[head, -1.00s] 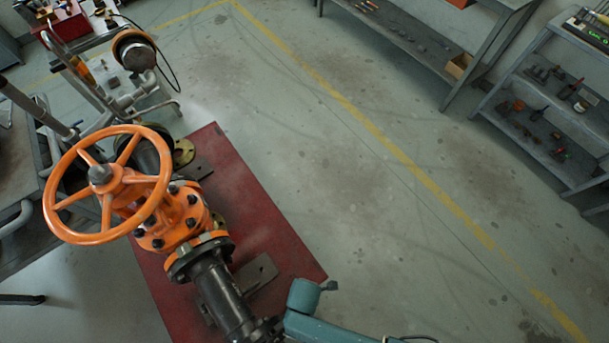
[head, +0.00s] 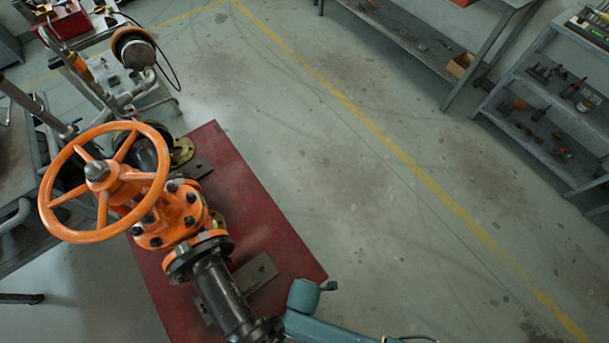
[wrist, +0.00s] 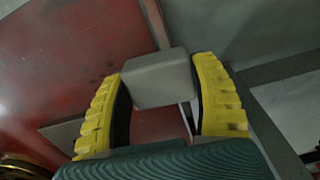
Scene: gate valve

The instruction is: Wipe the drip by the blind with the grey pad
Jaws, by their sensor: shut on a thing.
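The grey pad (wrist: 158,80) is a small block between the yellow ribbed fingers of my gripper (wrist: 160,82) in the wrist view. My gripper is shut on it, above or near a red surface (wrist: 70,55); contact is unclear. The head view does not show my gripper or the pad. An orange gate valve (head: 185,215) with a large handwheel (head: 98,170) stands over a red plate (head: 265,230) in the head view. A brass-coloured flange (head: 183,151) shows behind it; I cannot tell whether it is the blind. I cannot make out the drip.
A dark pipe (head: 223,290) runs from the valve to the bottom edge. A cart with a hose reel (head: 133,50) stands at the upper left. Shelves (head: 550,110) and a bench (head: 410,40) stand at the right and top. The floor (head: 360,190) between is clear.

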